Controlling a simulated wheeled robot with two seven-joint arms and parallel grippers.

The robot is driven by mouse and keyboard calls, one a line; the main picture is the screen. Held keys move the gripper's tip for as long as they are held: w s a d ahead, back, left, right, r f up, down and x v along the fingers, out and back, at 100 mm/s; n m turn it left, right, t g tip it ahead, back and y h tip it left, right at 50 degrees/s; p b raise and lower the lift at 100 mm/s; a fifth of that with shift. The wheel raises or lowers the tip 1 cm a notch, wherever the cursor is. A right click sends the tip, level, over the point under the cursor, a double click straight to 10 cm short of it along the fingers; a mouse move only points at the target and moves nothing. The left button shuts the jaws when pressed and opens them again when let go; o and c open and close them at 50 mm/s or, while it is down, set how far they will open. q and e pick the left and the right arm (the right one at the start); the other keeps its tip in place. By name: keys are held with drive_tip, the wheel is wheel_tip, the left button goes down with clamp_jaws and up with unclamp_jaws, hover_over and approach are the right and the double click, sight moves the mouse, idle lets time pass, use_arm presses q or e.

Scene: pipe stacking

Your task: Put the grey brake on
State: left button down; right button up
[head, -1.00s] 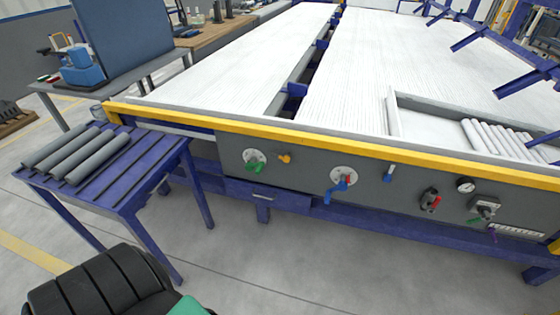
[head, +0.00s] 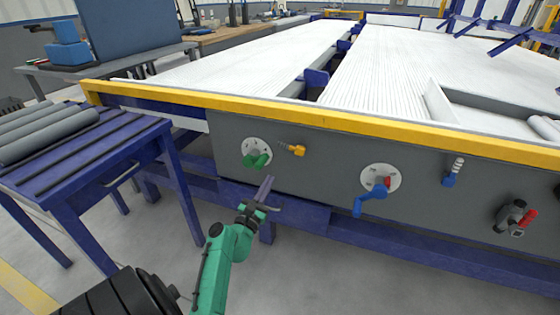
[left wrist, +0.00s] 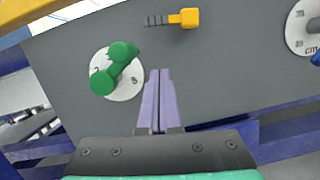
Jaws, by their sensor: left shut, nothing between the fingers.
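A grey front panel (head: 320,160) carries several controls. A green knob on a white dial (head: 257,152) sits at its left, with a yellow handle on a short ribbed stem (head: 292,149) beside it. Further right are a blue crank with a red part on a white dial (head: 374,190), a blue handle below a pale ribbed stem (head: 453,172), and a dark grey fitting with a red lever (head: 514,217). Which one is the grey brake I cannot tell. My left gripper (head: 266,188) is shut and empty below the green knob. In the left wrist view, its fingers (left wrist: 158,85) point up the panel, right of the green knob (left wrist: 116,69).
A yellow rail (head: 330,121) runs along the panel's top edge. A blue table (head: 100,160) with grey pipes (head: 45,135) stands at left. A blue beam (head: 290,207) lies under the panel. The floor in front is clear.

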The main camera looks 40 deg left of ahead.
sight(291, 148)
use_arm(q)
drive_tip(key=w+a+r+p, duration=0.1)
drive_tip(key=w+r+p, duration=0.1)
drive_tip(key=w+r, duration=0.3)
drive_tip(key=shift+x, duration=1.25)
use_arm(e)
wheel_tip(291, 148, down, 6)
drive_tip(key=shift+w+d+f, duration=0.15)
drive_tip(key=shift+w+d, duration=0.05)
drive_tip(key=shift+w, duration=0.25)
use_arm(q)
drive_tip(key=shift+r+m+p, duration=0.25)
drive_tip(key=shift+m+p, duration=0.15)
drive_tip(key=shift+m, duration=0.3)
use_arm(e)
drive_tip(key=shift+s+f, duration=0.1)
drive_tip(key=shift+f, duration=0.4)
use_arm(q)
drive_tip(key=shift+r+h, duration=0.1)
drive_tip(key=shift+h, duration=0.2)
